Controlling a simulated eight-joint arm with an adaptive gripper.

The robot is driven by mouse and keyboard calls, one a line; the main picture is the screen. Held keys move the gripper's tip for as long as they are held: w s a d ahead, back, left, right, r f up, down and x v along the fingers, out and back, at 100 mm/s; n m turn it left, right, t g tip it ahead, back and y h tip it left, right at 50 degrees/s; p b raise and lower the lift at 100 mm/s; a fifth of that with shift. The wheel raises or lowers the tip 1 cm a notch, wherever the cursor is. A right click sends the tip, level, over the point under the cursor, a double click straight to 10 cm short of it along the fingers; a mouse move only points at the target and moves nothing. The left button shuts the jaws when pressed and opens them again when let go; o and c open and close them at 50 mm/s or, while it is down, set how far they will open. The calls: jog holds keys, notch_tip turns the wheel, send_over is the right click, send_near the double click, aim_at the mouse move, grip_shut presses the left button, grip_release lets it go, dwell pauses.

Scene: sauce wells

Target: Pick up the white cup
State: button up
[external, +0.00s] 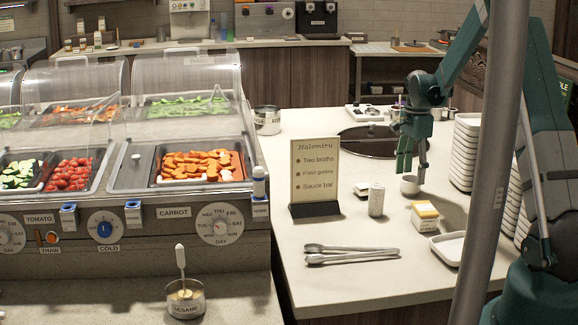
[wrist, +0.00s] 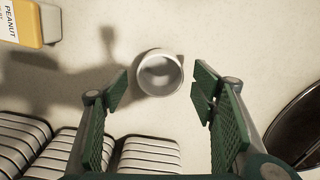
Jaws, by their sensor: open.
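The white cup (wrist: 160,73) stands upright on the pale counter, seen from above in the wrist view, with its opening facing my camera. It looks empty. My gripper (wrist: 160,88) is open, with one green finger pad on each side of the cup's line and the cup a little beyond the fingertips. No contact with the cup shows. In the external view the white cup (external: 409,185) stands just below my gripper (external: 412,172), on the counter to the right of the sign.
A yellow peanut box (external: 424,216) stands in front of the cup. A small white shaker (external: 376,200) and the menu sign (external: 315,175) are to its left. Stacked white trays (external: 464,152) rise to the right. A dark round sink (external: 368,142) lies behind. Tongs (external: 350,253) lie in front.

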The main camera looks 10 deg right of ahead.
aim_at(411, 181)
jog(key=shift+f, duration=1.65)
jog(key=c, duration=1)
